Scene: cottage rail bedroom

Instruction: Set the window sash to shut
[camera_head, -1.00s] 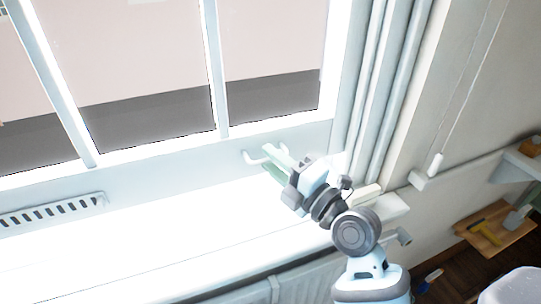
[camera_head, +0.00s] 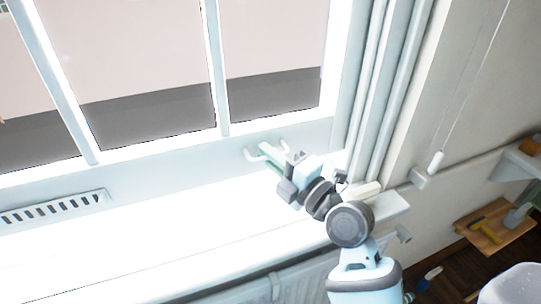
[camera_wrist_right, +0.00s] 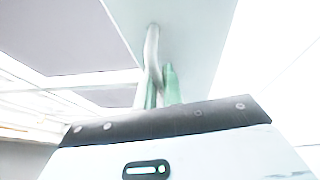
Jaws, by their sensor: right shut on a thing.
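The window sash (camera_head: 222,72) fills the upper left of the head view, with white bars and a pale bottom rail. A small white handle (camera_head: 250,156) sticks out from the right part of that rail. My right gripper (camera_head: 268,153) is at the handle, its greenish fingers shut on it. In the right wrist view, the handle (camera_wrist_right: 151,45) runs down between the fingers of the gripper (camera_wrist_right: 160,88). Glare on the sill hides whether there is a gap under the sash. My left gripper is not in view.
The bright sill (camera_head: 140,220) runs below the sash, with a slotted vent (camera_head: 50,208) at left. The window frame (camera_head: 385,90) stands close to the right of my gripper. A cord pull (camera_head: 436,162) hangs on the right wall. A wooden board with a hammer (camera_head: 487,233) is at lower right.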

